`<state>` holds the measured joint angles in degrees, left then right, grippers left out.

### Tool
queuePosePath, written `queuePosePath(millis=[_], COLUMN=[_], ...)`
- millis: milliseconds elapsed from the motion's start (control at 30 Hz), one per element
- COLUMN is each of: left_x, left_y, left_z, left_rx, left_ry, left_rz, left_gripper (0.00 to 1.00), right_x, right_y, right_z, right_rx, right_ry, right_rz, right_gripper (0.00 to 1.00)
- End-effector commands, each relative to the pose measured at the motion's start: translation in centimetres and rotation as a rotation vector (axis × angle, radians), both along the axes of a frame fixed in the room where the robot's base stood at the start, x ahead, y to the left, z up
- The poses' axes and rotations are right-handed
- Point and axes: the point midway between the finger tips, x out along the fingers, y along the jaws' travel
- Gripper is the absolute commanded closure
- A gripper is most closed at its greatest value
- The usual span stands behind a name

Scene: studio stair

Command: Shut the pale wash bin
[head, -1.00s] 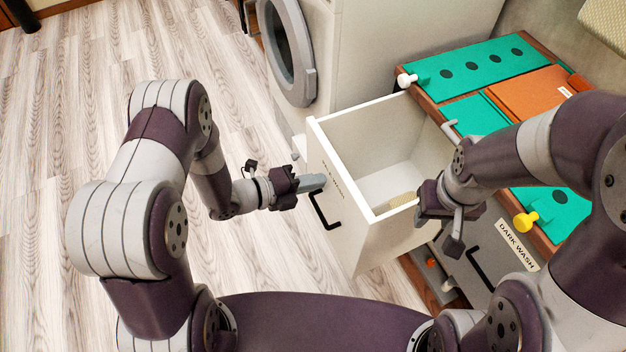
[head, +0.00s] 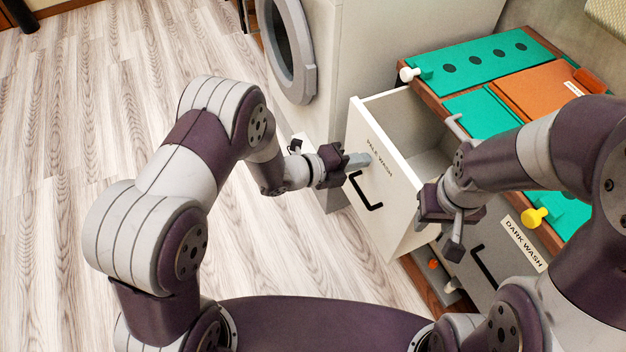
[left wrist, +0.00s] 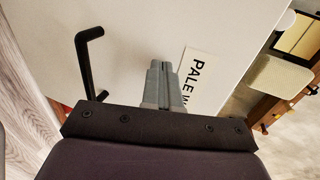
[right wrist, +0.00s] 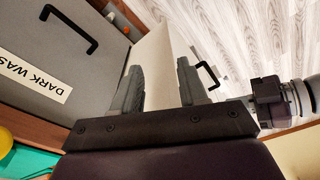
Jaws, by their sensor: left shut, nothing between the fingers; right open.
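The pale wash bin (head: 385,195) is a white drawer labelled PALE WASH with a black handle (head: 364,192). It stands partly out of the cabinet, its inside still showing from above. My left gripper (head: 357,160) is shut and empty, its fingertips against or very close to the bin's front beside the label. In the left wrist view the closed fingers (left wrist: 163,85) point at the white front between handle and label. My right gripper (head: 452,238) is open near the bin's right side; in the right wrist view its fingers (right wrist: 160,85) are apart, with the bin's white panel behind them.
The dark wash bin (head: 490,262) is a grey front with a black handle, to the right. The cabinet top (head: 465,65) has green and orange panels, with a yellow knob (head: 535,217) at its front. A washing machine (head: 350,50) stands behind. The wooden floor at left is clear.

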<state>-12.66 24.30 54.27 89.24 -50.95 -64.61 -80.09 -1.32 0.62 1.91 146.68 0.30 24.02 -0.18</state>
Motion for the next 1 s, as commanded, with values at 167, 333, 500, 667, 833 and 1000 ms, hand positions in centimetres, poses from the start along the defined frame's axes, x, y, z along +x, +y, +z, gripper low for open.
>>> queuePosePath(millis=[167, 333, 500, 667, 833, 1000], left_x=[1.6, 3.3, 4.8, 6.1, 7.1, 7.7], left_y=[-3.1, -5.8, -8.5, -10.6, -12.3, -13.3], left_z=[-0.4, -0.4, -0.4, -0.3, -0.3, -0.2], left_rx=[0.0, 0.0, 0.0, 0.0, 0.001, 0.001], left_ry=[-0.002, -0.002, -0.002, -0.001, -0.001, 0.0], left_rz=[-0.004, -0.003, -0.003, -0.001, -0.002, -0.001], left_gripper=[1.0, 1.0, 1.0, 1.0, 1.0, 1.0], right_x=[0.0, 0.0, 0.0, 0.0, 0.0, 0.0], right_y=[0.0, 0.0, 0.0, 0.0, 0.0, 0.0], right_z=[-1.6, -2.8, -3.9, -4.8, -5.4, -5.8], right_rx=[0.0, 0.0, 0.0, 0.0, 0.0, 0.0], right_ry=[0.0, 0.0, 0.0, 0.0, 0.0, 0.0], right_rz=[0.0, 0.0, 0.0, 0.0, 0.0, 0.0], right_gripper=[0.57, 0.57, 0.57, 0.57, 0.57, 0.57])
